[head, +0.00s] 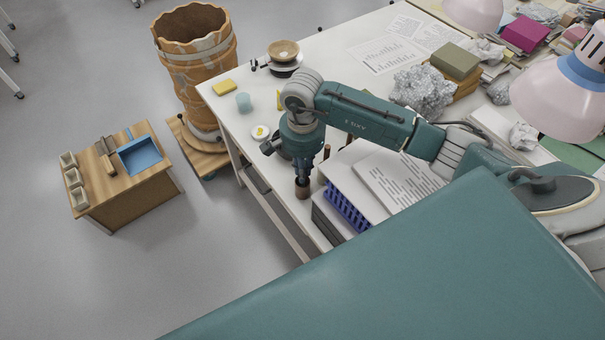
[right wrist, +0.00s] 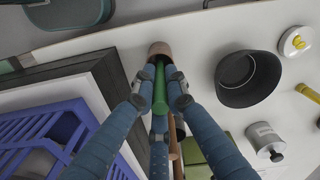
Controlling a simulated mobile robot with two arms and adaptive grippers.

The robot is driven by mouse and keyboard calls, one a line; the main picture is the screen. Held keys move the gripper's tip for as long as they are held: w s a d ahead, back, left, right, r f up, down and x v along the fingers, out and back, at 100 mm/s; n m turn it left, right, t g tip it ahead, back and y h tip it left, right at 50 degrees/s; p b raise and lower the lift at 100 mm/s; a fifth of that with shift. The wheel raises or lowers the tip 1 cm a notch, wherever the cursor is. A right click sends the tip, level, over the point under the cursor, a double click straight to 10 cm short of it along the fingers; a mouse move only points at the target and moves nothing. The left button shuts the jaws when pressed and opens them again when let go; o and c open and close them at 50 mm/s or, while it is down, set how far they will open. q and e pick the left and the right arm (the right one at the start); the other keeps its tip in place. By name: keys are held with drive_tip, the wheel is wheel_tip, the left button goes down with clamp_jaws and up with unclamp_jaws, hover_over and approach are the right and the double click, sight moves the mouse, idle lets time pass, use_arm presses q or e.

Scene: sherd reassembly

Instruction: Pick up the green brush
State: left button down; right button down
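The green brush (right wrist: 160,90) shows in the right wrist view as a green handle, close to a brown pot (right wrist: 160,48). My right gripper (right wrist: 159,88) has its fingertips close against both sides of the handle and appears shut on it. In the head view my right gripper (head: 302,178) points down at the pot (head: 303,192) near the table's front edge, and the brush is hidden there. Brown handles (right wrist: 174,155) lie close beside the fingers. My left gripper is in neither view.
A blue-purple rack (head: 346,207) and a stack of papers (head: 398,180) stand just right of the pot. A dark bowl (right wrist: 247,78) and a metal can (right wrist: 265,141) stand near the gripper.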

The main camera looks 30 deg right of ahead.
drive_tip(key=shift+r, duration=0.1)
drive_tip(key=shift+w+r, duration=0.1)
drive_tip(key=shift+r, duration=0.35)
wheel_tip(320, 180, up, 13)
drive_tip(key=b, duration=0.3)
wheel_tip(320, 180, up, 6)
drive_tip(key=shift+f, duration=0.1)
